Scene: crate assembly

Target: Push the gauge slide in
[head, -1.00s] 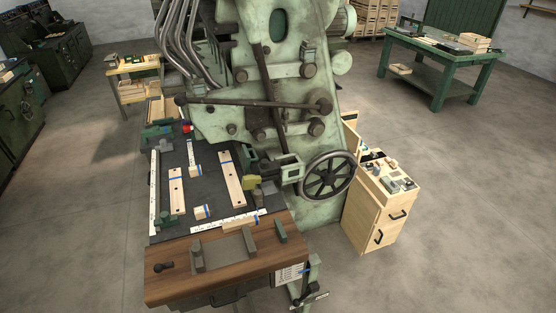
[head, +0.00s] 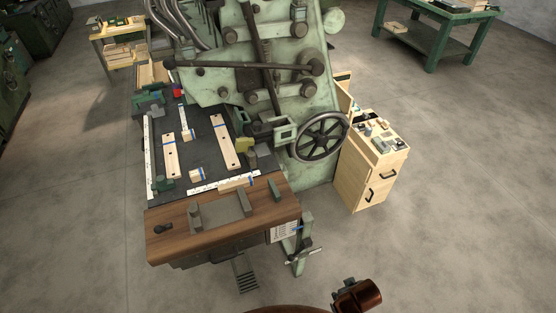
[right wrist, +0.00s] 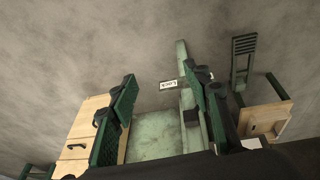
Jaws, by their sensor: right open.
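A pale green machine (head: 240,80) stands behind a dark work bed (head: 200,150) with white rulers and wooden strips on it. At its front is a brown wooden board (head: 165,220) carrying a grey U-shaped metal piece (head: 222,223) and a small green block (head: 275,190). I cannot tell which part is the gauge slide. My right gripper (right wrist: 160,105) is open and empty in the right wrist view, its green-padded fingers spread apart. Between and beyond them are a pale green machine part (right wrist: 155,138) and a small white label (right wrist: 168,84). My left gripper is not in view.
A spoked handwheel (head: 322,138) sticks out at the machine's right. A wooden drawer cabinet (head: 362,180) stands beside it. A clamp with a T-handle (head: 302,257) hangs below the board's right end. The floor at the front and right is open.

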